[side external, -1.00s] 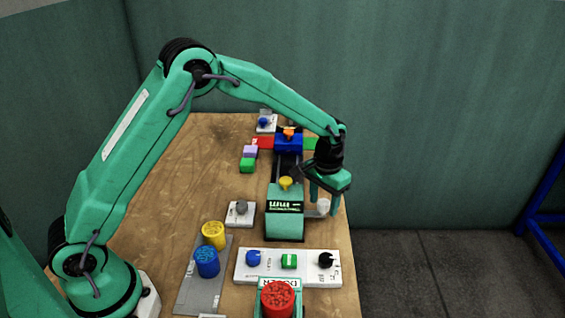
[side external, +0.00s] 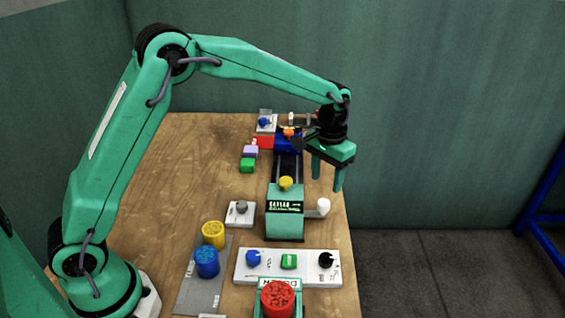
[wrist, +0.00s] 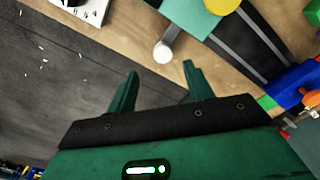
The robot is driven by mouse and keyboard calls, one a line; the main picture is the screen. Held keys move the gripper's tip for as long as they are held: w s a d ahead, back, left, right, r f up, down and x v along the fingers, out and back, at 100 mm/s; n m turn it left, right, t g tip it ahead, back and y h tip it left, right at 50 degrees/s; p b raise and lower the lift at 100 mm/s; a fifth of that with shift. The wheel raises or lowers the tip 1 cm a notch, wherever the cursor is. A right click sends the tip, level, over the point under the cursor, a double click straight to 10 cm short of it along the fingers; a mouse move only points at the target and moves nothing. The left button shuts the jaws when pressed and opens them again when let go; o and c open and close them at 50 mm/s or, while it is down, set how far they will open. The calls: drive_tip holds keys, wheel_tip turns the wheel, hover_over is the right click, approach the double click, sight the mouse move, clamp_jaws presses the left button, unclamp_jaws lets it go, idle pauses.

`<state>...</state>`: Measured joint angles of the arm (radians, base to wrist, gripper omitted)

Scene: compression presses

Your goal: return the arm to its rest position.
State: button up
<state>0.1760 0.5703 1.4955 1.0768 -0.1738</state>
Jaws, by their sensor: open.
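My gripper (side external: 328,180) hangs at the right edge of the wooden table, pointing down, with its two green fingers apart and nothing between them. In the wrist view the open fingers (wrist: 160,88) show with the white-ended lever (wrist: 163,53) beyond them. In the side view this lever (side external: 322,207) sticks out to the right of the green press (side external: 284,212), below and apart from my fingertips. The press has a yellow knob (side external: 285,183) on top.
A blue block with an orange knob (side external: 288,134) stands at the far end of the rail. A white control panel (side external: 287,267), a red cylinder (side external: 278,299), and yellow (side external: 213,235) and blue (side external: 207,262) cylinders stand nearer. Floor lies right of the table (side external: 160,185).

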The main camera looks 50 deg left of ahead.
drive_tip(key=s+a+r+t, duration=0.1)
drive_tip(key=s+a+r, duration=0.2)
drive_tip(key=s+r, duration=0.3)
drive_tip(key=s+a+r+t, duration=0.2)
drive_tip(key=s+a+r, duration=0.1)
drive_tip(key=s+r, duration=0.35)
drive_tip(key=s+a+t, duration=0.2)
drive_tip(key=s+a, duration=0.1)
drive_tip(key=s, duration=1.3)
drive_tip(key=shift+s+t, duration=0.2)
drive_tip(key=shift+t, duration=0.1)
